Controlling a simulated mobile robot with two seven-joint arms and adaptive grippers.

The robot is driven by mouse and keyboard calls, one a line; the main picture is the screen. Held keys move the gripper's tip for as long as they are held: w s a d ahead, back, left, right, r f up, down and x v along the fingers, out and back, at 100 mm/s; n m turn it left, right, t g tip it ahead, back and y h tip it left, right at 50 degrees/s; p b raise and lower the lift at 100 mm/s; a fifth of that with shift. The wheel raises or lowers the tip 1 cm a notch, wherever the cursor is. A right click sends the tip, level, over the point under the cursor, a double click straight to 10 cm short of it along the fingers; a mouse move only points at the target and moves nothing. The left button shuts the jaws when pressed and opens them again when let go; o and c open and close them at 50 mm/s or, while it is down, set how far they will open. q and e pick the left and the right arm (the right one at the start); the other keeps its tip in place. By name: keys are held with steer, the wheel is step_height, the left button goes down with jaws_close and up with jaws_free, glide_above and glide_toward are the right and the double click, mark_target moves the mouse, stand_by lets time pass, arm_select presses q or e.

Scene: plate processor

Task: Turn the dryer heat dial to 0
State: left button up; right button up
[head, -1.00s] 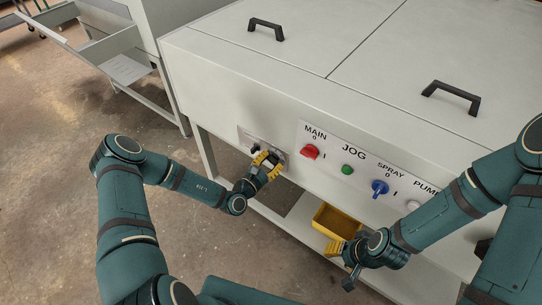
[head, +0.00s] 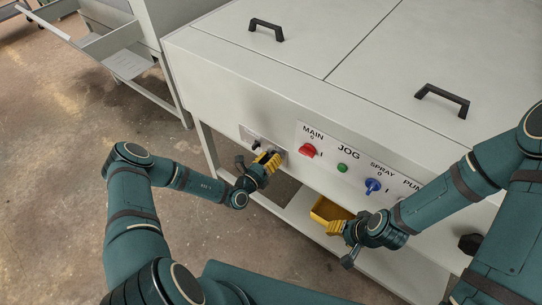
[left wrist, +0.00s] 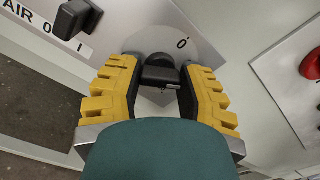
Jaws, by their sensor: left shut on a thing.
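The dryer heat dial (left wrist: 160,75) is a black knob on a round grey plate in the left wrist view. A "0" mark is printed on the plate, above and right of the knob. My left gripper (left wrist: 160,92) has its yellow-padded fingers on either side of the knob and is shut on it. In the head view, my left gripper (head: 268,160) is at the left end of the machine's front panel and hides most of the dial. My right gripper (head: 336,228) hangs before the front, away from the dial; its finger gap is unclear.
A black switch (left wrist: 75,17) labelled AIR sits beside the dial. The red MAIN switch (head: 308,150), green JOG button (head: 342,168) and blue SPRAY knob (head: 373,186) are to its right.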

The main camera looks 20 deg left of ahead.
arm_select(q)
steer(key=n, duration=0.5)
steer(key=shift+n+p, duration=0.3)
steer(key=shift+p, duration=0.05)
steer(key=n, duration=0.5)
steer(key=shift+w+n, duration=0.1)
steer(key=shift+n, duration=0.3)
steer(key=shift+r, duration=0.1)
steer(key=o, duration=1.2)
steer(key=v, duration=1.2)
